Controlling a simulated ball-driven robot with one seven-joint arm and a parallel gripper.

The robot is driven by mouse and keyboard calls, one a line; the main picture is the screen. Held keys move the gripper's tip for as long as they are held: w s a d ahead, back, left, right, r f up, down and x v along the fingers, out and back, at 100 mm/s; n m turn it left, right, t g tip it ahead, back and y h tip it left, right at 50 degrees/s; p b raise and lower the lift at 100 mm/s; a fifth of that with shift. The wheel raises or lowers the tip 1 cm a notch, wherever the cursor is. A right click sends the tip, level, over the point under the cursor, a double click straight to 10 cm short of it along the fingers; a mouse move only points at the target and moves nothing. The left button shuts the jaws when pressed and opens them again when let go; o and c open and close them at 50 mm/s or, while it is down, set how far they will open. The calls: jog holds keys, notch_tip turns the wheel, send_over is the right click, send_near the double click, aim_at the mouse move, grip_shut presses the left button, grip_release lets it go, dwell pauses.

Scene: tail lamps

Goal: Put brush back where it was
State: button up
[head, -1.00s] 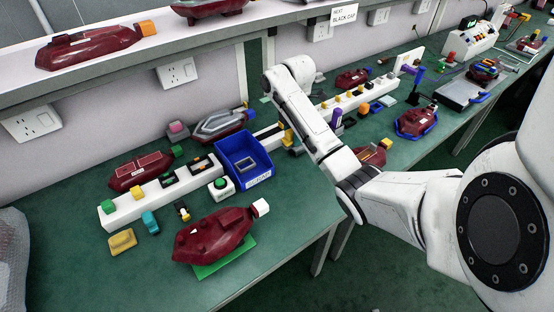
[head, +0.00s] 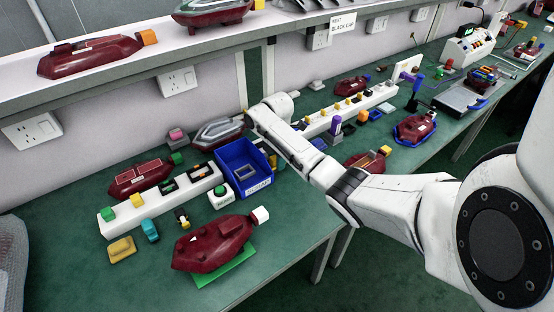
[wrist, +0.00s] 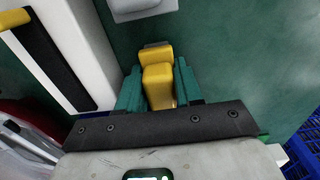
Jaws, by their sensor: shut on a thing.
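In the wrist view, my gripper (wrist: 158,76) has its green fingers shut on a yellow, block-like thing, which I take to be the brush (wrist: 158,88). Its far end is darker, and green bench surface shows around it. I cannot tell its bristles or whether it touches the bench.
A grey block (wrist: 143,8) sits just beyond the held brush. In the head view, a dark red lamp (head: 212,243) lies on a green pad (head: 228,268) at the front. Other lamps, such as one near the wall (head: 140,177), and small coloured parts crowd the bench.

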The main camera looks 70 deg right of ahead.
jog(key=shift+f, duration=0.2)
jog(key=o, duration=1)
jog(key=shift+r, duration=0.1)
notch_tip(320, 180, up, 12)
jog(key=shift+r, duration=0.15)
